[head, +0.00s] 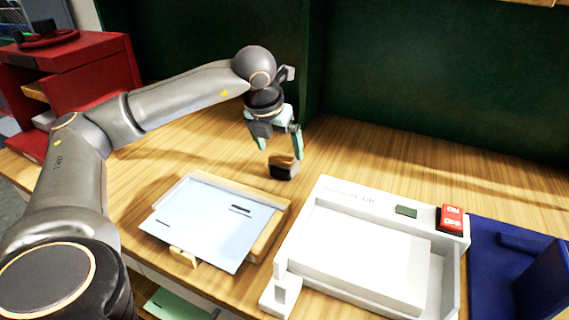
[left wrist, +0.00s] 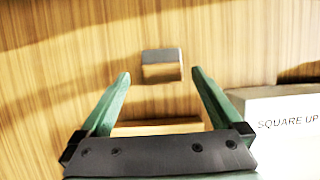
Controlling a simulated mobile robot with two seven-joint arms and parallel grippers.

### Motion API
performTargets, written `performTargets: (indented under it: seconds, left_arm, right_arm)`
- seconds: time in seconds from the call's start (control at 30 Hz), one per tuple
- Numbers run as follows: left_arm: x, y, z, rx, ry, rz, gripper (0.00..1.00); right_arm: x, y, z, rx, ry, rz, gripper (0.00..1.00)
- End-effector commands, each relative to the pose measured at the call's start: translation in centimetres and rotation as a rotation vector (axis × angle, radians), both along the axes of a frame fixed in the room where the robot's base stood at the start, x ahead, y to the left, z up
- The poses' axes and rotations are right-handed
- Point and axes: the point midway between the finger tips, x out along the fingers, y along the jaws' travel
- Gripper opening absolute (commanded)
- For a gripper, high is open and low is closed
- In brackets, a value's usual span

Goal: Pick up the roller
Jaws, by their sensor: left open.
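A small piece with a tan wooden part and a dark part, which looks to be the roller (head: 284,168), stands on the wooden table behind the tray and the white machine. In the left wrist view the roller (left wrist: 162,66) lies just beyond the fingertips, near the middle between them. My left gripper (head: 280,147) is open and empty, with its green fingers pointing down just above the roller. The fingers also show in the left wrist view (left wrist: 161,76), spread wider than the roller. My right gripper is in neither view.
A wooden tray (head: 268,238) with pale sheets (head: 205,222) lies in front of the roller. A white machine (head: 322,205) with a red ON/OFF switch (head: 452,216) stands to the right, then a blue fixture (head: 490,270). A red cabinet (head: 85,58) is at the left. Green panels (head: 430,80) rise behind.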

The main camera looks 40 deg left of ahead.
Motion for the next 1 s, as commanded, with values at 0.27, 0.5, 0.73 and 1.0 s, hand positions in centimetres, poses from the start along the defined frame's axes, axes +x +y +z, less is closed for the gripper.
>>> performTargets:
  seconds: [0.27, 0.5, 0.73, 1.0]
  left_arm:
    - [1.1, 0.1, -3.2, 0.0, 0.002, 0.0, 1.0]
    - [1.8, 0.3, -5.0, -0.001, 0.0, 0.0, 1.0]
    - [1.8, 0.3, -5.0, -0.001, 0.0, 0.0, 0.94]
    - [1.8, 0.3, -5.0, -0.001, 0.0, 0.0, 0.64]
  right_arm:
    - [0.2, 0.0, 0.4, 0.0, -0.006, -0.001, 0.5]
    - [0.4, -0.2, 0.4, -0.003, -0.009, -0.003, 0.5]
    - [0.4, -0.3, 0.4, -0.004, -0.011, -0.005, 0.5]
    - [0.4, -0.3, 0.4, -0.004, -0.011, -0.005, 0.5]
